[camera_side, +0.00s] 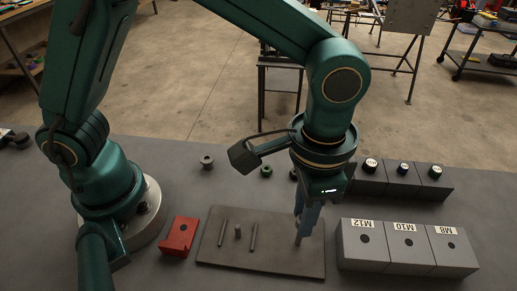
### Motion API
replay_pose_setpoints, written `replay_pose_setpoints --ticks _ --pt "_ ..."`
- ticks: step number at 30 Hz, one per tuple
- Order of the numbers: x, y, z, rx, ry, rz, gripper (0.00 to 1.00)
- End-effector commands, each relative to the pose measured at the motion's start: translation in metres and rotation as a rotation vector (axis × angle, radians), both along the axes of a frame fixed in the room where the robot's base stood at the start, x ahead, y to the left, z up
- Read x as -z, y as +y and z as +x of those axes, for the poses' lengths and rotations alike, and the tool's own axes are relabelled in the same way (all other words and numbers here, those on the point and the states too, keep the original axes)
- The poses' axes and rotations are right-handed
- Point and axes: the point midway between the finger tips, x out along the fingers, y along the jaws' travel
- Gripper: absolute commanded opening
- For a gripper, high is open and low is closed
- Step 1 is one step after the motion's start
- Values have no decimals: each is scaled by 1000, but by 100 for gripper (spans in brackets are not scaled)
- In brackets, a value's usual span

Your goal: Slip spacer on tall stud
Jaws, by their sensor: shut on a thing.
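A dark base plate (275,262) lies on the table with upright studs on it. Two slim tall studs, a left one (221,232) and a right one (253,237), flank a shorter, thicker post (238,231). My gripper (299,236) points down over the right end of the plate. It is shut on a small part, likely the spacer, which its fingers mostly hide. A thin brownish tip shows under the fingers; I cannot tell whether it is a stud or the held part.
Grey blocks labelled M12, M10 and M8 (402,246) stand right of the plate. Darker blocks with dark-topped pieces (402,177) stand behind. A red block (179,236) is left of the plate. A grey ring (206,162) and a green ring (266,171) lie behind it.

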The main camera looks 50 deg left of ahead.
Motion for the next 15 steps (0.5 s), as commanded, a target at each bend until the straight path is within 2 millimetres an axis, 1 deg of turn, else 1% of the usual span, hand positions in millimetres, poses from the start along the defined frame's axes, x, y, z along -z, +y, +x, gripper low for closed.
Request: replay_pose_setpoints --ticks 5,15 --pt "1 0 0 0 1 0 0" --pt "10 0 0 0 1 0 0"
